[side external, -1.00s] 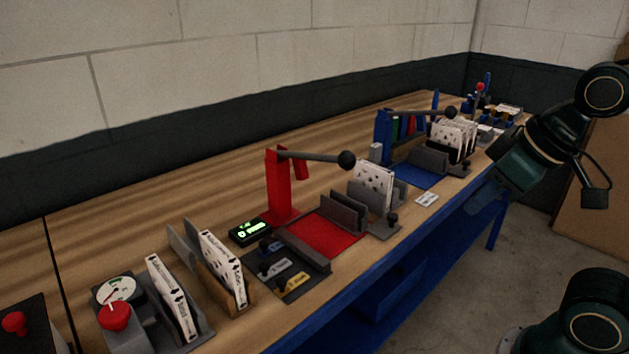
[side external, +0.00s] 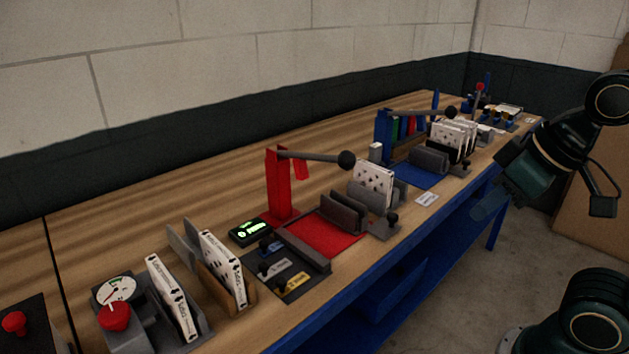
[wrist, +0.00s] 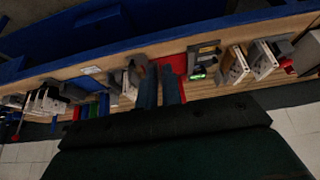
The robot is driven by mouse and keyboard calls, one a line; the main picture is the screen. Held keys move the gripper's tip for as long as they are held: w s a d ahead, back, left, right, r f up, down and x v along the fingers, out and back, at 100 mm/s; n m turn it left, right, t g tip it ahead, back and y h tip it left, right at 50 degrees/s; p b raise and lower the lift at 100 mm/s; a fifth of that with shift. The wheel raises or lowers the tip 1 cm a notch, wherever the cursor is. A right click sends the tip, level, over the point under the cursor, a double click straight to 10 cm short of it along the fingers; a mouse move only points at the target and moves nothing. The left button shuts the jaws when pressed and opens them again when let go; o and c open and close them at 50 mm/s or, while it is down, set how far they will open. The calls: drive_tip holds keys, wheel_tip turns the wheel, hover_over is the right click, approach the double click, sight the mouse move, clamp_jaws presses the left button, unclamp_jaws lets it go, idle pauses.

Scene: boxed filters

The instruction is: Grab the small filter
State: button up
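White filter boxes with dark print stand upright along the bench. In the side view, one (side external: 171,295) is at the front left, another (side external: 222,268) is beside it, and one (side external: 374,181) stands in a grey holder near the middle. Several more (side external: 452,136) stand together at the far right. I cannot tell which is the small filter. My gripper (side external: 484,207) hangs off the bench's front edge, apart from every box. In the wrist view my gripper (wrist: 160,88) shows two parallel fingers with a narrow gap and nothing between them.
A red press (side external: 279,185) with a red mat (side external: 322,233) and a blue press (side external: 384,135) with a blue mat (side external: 418,175) stand on the wooden bench. A dial gauge (side external: 117,289) and red knob (side external: 114,316) are at the left. The space before the bench is open.

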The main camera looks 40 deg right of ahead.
drive_tip(key=o, duration=0.7)
drive_tip(key=w+d+r+g, duration=0.1)
drive_tip(key=w+d+r, duration=0.25)
drive_tip(key=w, duration=0.55)
drive_tip(key=w+d+r+g, duration=0.2)
drive_tip(key=w+d+r, duration=0.15)
drive_tip(key=w, duration=0.55)
drive_tip(key=w+d+f+g, duration=0.1)
drive_tip(key=w+d+f, duration=0.2)
drive_tip(key=w+d, duration=0.2)
drive_tip(key=w+d+f+g, duration=0.1)
drive_tip(key=w+d+f, duration=0.3)
drive_tip(key=w, duration=0.6)
drive_tip(key=shift+w+d+f+g, duration=0.2)
drive_tip(key=shift+d+g, duration=0.1)
drive_tip(key=shift+d, duration=0.7)
